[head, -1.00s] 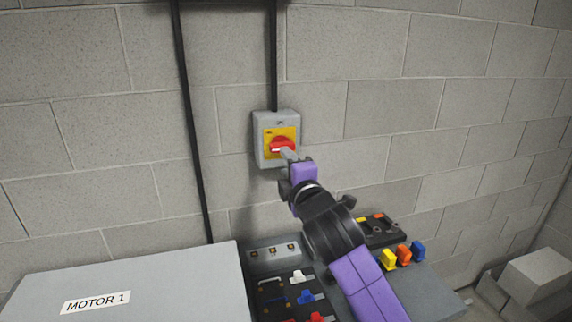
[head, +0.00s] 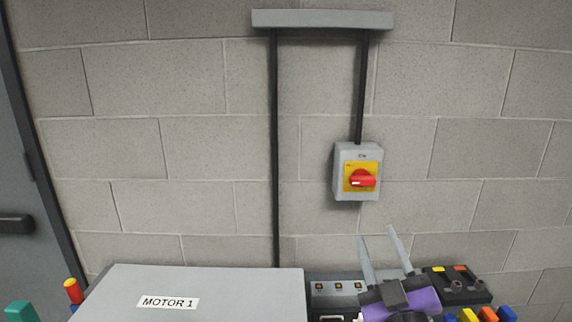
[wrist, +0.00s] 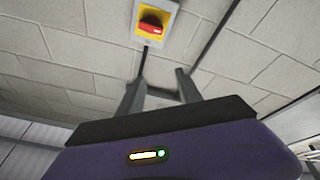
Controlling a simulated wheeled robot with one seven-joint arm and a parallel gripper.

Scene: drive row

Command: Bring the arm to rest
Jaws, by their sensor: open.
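My gripper (head: 384,246) is at the lower right of the head view, fingers pointing up and spread apart, with nothing between them. Its two grey fingers also show in the wrist view (wrist: 158,85). A rotary switch with a red handle on a yellow plate (head: 362,179) is on the wall above my gripper, and the gripper is clear of it. The red handle lies horizontal. The switch also shows at the top of the wrist view (wrist: 152,25).
A grey cabinet (head: 200,285) labelled MOTOR 1 stands at lower left. A panel (head: 335,288) and coloured parts (head: 480,315) lie around my gripper at the bottom. Conduits run up the wall to a grey trunking (head: 322,19). A door (head: 20,190) is at far left.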

